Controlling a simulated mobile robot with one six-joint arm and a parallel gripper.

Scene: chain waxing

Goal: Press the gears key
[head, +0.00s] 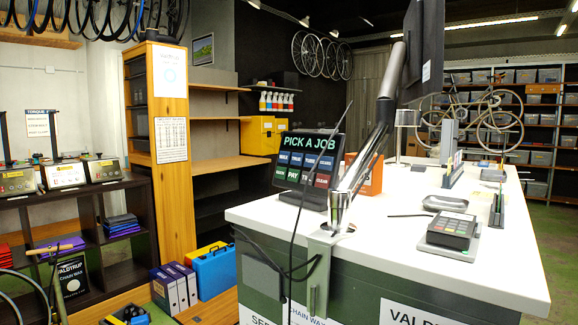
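A black job panel (307,165) stands tilted up on the near left part of the white counter. Its heading reads "PICK A JOB". Below the heading are two rows of keys: blue ones in the upper row, and dark, green and red ones in the lower row. One lower key reads "PAY" and the red one appears to read "CLEAR". The other key labels are too small to read surely, so I cannot tell which is the gears key. The monitor's pole passes close to the panel's right side. My gripper is not in view.
A monitor (422,52) on a slanted metal pole (365,160) is clamped to the white counter (400,255). A thin black cable runs in front of the panel. A card terminal (451,230) sits at right. Binders and a blue case (214,273) stand left of the counter.

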